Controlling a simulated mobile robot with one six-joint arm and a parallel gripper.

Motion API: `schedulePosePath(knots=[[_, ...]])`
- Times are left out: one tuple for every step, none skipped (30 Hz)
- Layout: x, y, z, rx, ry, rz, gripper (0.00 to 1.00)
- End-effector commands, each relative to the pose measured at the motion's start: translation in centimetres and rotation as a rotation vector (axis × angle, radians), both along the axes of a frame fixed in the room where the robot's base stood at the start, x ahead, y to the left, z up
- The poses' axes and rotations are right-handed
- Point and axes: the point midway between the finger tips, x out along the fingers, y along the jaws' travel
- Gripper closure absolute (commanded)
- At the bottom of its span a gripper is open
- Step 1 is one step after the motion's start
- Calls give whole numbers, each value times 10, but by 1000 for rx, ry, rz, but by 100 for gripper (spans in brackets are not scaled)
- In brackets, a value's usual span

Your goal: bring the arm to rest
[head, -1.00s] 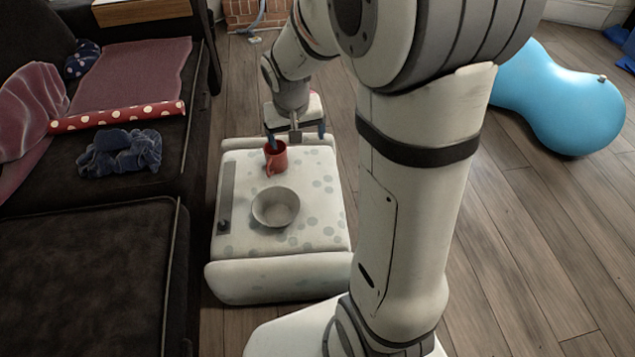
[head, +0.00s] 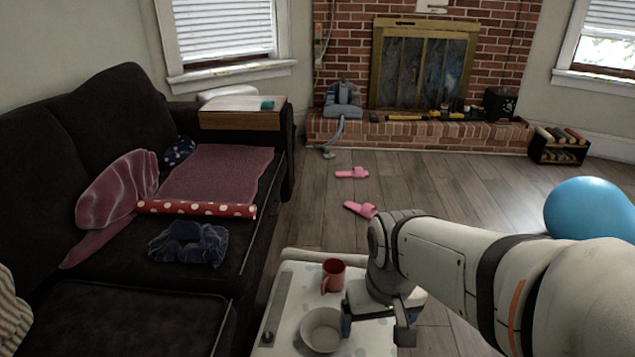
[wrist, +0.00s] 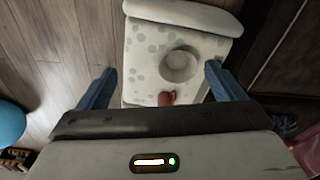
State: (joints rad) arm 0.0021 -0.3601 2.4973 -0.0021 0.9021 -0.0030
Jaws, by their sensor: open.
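My gripper (head: 376,328) is open and empty at the end of my arm, which reaches in from the right in the head view. It is right of the bowl and overlaps the dotted white ottoman in the picture. In the wrist view my gripper (wrist: 160,80) shows two blue fingers spread wide with nothing between them. A red mug (head: 333,276) stands upright on the ottoman (head: 292,290), behind the grey bowl (head: 322,330). The wrist view looks down on the bowl (wrist: 179,65), the mug (wrist: 166,97) and the ottoman (wrist: 140,65), all below the gripper.
A dark sofa (head: 105,310) with a red dotted roll (head: 195,209) and a dark blue cloth (head: 188,245) stands at the left. Pink slippers (head: 352,173) lie on the wooden floor. A blue ball-like object (head: 590,208) is at the right. The fireplace (head: 425,65) stands at the back.

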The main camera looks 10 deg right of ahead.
Motion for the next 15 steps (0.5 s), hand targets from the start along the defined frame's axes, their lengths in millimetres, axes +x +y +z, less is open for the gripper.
schedulePosePath(knots=[[2,-2,21,-3,-4,1,11],[3,-3,30,-6,-7,1,11],[4,-4,44,-9,-11,3,11],[5,-5,55,-12,-14,5,11],[5,-6,67,-14,-17,6,11],[5,-7,82,-16,-22,6,11],[5,-7,92,-17,-25,7,11],[5,-7,102,-17,-29,7,11],[5,-7,116,-17,-33,7,11],[5,-7,126,-17,-37,7,11],[4,-6,136,-17,-41,7,11],[4,-6,149,-17,-47,7,11],[4,-6,159,-16,-51,8,11],[4,-6,169,-16,-54,8,11],[3,-6,182,-16,-59,7,11]])
